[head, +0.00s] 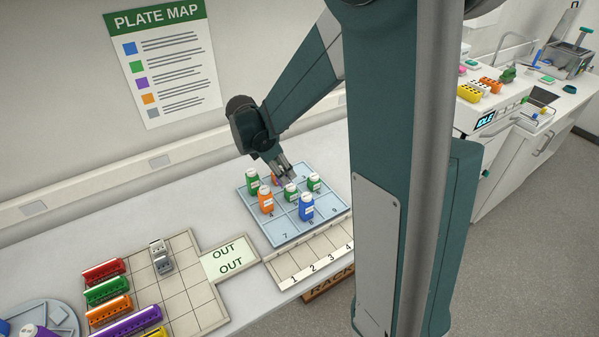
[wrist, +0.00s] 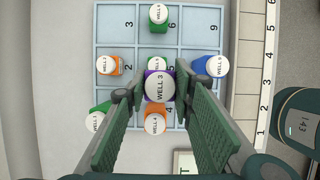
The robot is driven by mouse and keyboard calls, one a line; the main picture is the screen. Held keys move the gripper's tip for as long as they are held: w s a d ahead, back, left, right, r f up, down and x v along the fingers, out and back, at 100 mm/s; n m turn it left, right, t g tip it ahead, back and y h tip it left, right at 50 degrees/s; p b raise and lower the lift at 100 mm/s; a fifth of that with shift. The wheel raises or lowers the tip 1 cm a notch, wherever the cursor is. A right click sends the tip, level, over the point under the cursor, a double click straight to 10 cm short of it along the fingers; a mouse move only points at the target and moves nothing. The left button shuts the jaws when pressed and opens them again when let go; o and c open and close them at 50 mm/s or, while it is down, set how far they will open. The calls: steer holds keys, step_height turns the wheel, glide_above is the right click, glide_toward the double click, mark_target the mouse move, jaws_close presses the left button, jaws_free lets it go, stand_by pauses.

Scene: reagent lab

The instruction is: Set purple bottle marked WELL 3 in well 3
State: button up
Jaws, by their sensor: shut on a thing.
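The purple bottle (wrist: 148,93), its white cap marked WELL 3, is between the fingers of my gripper (wrist: 162,86), which is shut on it. In the wrist view it appears over the middle of the blue plate, between the WELL 5 and WELL 4 bottles; its height is hard to tell. In the head view my gripper (head: 286,172) is over the plate's back part, and the purple bottle is not clearly visible there. Well 3 (wrist: 118,25), in the plate's upper left corner in the wrist view, is empty. The plate (head: 277,235) lies on the bench.
Close around stand green WELL 5 (wrist: 157,63), orange WELL 4 (wrist: 155,124), orange WELL 2 (wrist: 105,66), a green bottle (wrist: 97,120) at well 1, green WELL 6 (wrist: 158,15) and blue WELL 8 (wrist: 214,66). A numbered rack (head: 310,262) lies along the plate's front.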

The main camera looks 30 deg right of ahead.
steer(key=w+d+p, duration=0.2)
steer(key=w+d, duration=0.9)
steer(key=d, duration=0.2)
steer(key=shift+d+f, duration=0.4)
steer(key=shift+f+p, duration=0.3)
steer(key=shift+f, duration=2.8)
steer(key=shift+f, duration=0.1)
steer(key=shift+f, duration=1.8)
steer(key=shift+f, duration=0.15)
steer(key=o, duration=0.9)
